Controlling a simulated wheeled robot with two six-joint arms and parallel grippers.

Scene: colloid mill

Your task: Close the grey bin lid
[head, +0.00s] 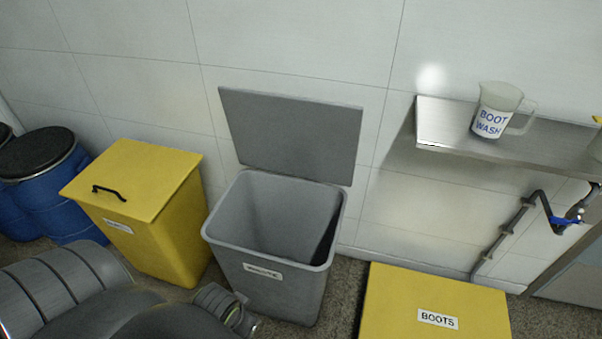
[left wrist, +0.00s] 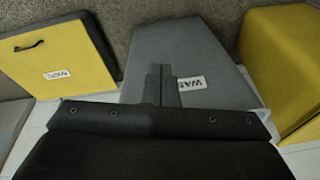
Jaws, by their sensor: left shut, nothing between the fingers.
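The grey bin (head: 265,290) stands on the floor against the tiled wall, with a white label on its front. Its flat grey lid (head: 292,135) is open, standing up behind the rim and leaning near the wall. The bin's inside looks empty and shadowed. My left arm comes in at the lower left of the head view, in front of the bin. In the left wrist view my left gripper (left wrist: 160,78) is shut and empty, with the grey bin's labelled front (left wrist: 185,50) beyond its fingers. My right gripper is not in view.
A yellow bin (head: 150,220) with a black handle stands close left of the grey bin, beside blue drums (head: 50,190). A yellow BOOTS box (head: 400,300) stands at the right. Above it a metal shelf (head: 440,125) holds a BOOT WASH jug (head: 495,112).

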